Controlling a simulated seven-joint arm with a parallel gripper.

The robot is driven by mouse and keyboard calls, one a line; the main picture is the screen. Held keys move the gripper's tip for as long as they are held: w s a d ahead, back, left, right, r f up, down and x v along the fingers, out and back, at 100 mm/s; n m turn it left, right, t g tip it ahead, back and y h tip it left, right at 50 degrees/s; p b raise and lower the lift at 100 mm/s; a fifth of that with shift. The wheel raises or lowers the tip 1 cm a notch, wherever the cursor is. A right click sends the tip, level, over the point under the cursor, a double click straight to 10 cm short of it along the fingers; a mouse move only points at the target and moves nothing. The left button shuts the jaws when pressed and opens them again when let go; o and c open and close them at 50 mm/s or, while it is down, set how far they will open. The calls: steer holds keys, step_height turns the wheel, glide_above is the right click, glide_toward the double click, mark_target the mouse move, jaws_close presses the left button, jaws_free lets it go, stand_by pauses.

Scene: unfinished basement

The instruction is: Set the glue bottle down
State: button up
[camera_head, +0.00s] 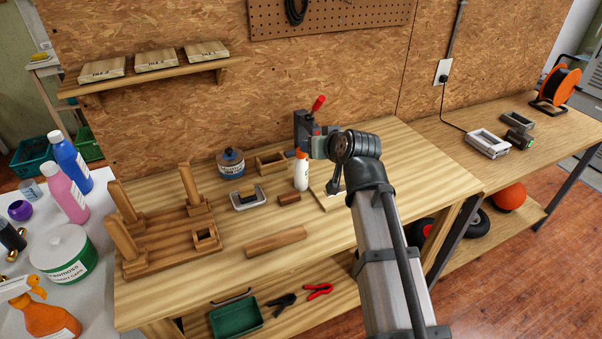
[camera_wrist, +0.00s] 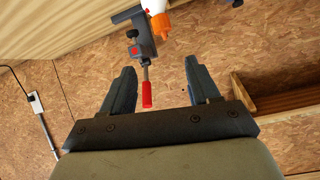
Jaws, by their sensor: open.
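The glue bottle (camera_head: 301,172) is white with an orange cap and stands upright on the wooden bench, just left of my gripper in the head view. In the wrist view, its orange cap (camera_wrist: 160,24) and part of its white body (camera_wrist: 153,5) show at the top edge, beyond my fingertips. My gripper (camera_wrist: 159,66) is open with nothing held between its fingers. The bottle is apart from the fingers in the wrist view. In the head view my wrist hides part of the gripper.
A clamp with a red handle (camera_head: 318,104) is close behind the bottle; the handle also shows between my fingers in the wrist view (camera_wrist: 146,94). A brown block (camera_head: 289,198), sponge tray (camera_head: 248,198) and blue tin (camera_head: 231,163) lie nearby. The bench front is mostly clear.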

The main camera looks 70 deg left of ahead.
mark_target(299, 151)
steer(key=a+f, duration=0.3)
steer(key=a+f+n, duration=0.1)
steer(key=a+f, duration=0.2)
steer(key=a, duration=0.1)
steer(key=a+f+n, duration=0.1)
steer(key=a+f, duration=0.1)
steer(key=a, duration=0.2)
steer(key=shift+s+f+g+h, duration=0.3)
steer(key=shift+s+f, duration=0.05)
steer(key=shift+f, duration=0.05)
steer(key=shift+d, duration=0.1)
steer(key=shift+c, duration=0.4)
jaws_close()
